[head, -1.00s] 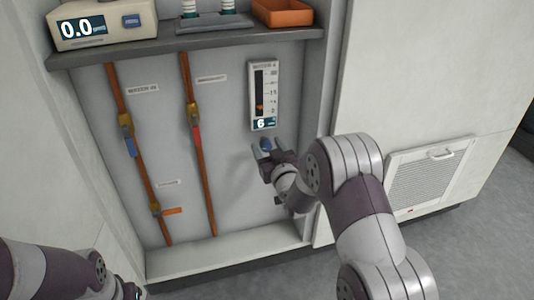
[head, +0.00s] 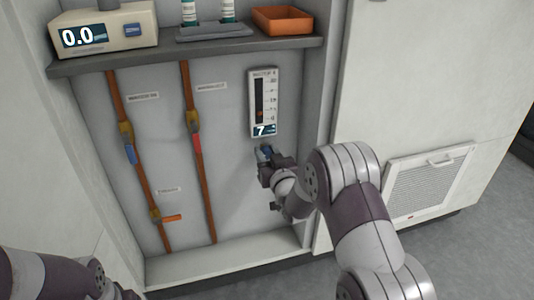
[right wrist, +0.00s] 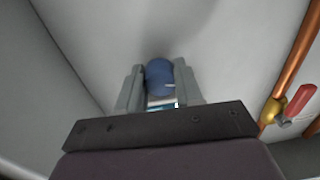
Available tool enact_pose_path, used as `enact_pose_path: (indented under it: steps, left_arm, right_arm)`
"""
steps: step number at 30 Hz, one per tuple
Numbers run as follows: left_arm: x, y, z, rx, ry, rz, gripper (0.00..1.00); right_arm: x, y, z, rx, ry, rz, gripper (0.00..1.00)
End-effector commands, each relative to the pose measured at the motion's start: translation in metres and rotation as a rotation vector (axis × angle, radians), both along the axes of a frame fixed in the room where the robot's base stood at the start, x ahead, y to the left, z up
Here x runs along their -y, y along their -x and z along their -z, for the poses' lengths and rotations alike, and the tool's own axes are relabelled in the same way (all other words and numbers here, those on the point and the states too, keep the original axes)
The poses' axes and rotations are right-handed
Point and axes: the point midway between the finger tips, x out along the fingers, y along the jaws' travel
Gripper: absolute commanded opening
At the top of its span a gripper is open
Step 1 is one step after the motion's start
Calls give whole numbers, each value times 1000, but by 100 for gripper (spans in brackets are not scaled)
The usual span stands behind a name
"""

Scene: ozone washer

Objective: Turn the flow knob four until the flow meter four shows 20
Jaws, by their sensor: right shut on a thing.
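The flow meter (head: 263,102) is a white upright panel with a dark scale on the back wall of the recess. Its small display (head: 264,130) reads 7. Just below it is the blue flow knob, mostly hidden by my right gripper (head: 265,153) in the head view. In the right wrist view the blue knob (right wrist: 159,76) sits between the two grey fingers, which are shut on it. My left arm enters at the lower left of the head view; its gripper is not clearly visible.
Two copper pipes with valves, one with a blue handle (head: 130,151) and one with a red handle (head: 197,143), run down the wall at left. A shelf (head: 190,48) above holds a meter box (head: 105,30) reading 0.0 and an orange tray (head: 283,21).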

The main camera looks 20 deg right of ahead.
Motion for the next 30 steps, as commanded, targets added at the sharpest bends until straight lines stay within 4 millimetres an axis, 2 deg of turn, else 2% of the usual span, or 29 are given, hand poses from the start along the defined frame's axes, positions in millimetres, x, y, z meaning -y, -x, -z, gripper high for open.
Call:
enact_pose_path:
  steps: [30]
  left_arm:
    - [0, 0, -35, 0, 0, 0, 0]
  right_arm:
    - [0, 0, 1, -35, -933, 0, 5]
